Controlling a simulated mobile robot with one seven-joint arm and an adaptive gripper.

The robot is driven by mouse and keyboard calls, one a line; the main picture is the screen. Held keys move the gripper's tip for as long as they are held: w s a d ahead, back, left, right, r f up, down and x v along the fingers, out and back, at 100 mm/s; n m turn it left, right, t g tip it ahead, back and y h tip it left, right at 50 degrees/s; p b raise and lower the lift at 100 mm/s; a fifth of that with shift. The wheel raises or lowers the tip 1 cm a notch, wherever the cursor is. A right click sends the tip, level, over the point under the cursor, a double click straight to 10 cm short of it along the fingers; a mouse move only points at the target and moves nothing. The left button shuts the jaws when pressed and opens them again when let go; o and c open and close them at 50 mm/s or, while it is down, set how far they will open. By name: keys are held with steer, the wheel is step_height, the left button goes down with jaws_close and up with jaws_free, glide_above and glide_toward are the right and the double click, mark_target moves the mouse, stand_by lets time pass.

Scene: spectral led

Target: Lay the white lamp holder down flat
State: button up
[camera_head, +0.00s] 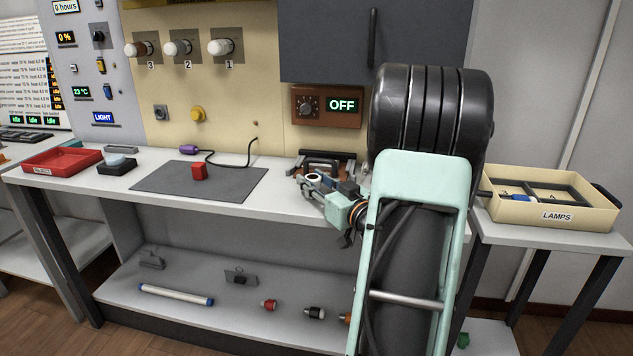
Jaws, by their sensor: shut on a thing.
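My gripper (317,186) is above the bench top, at the front of a brown and metal fixture. It is shut on a small white piece with a dark round opening, which I take to be the white lamp holder (313,178). Only its end shows between the fingers, so its exact tilt and whether it touches the bench are hard to tell. My arm covers the right part of the bench (270,208).
A red tray (62,161) stands far left. A cream LAMPS box (592,213) stands right. Several parts lie on the lower shelf (180,279).

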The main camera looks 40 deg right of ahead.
steer(key=shift+f, duration=0.1)
steer(key=o, duration=1.1)
steer(key=s, duration=0.8)
steer(key=s+a, duration=0.1)
steer(key=s, duration=0.3)
steer(key=shift+p, duration=0.4)
steer(key=shift+w+a, duration=0.1)
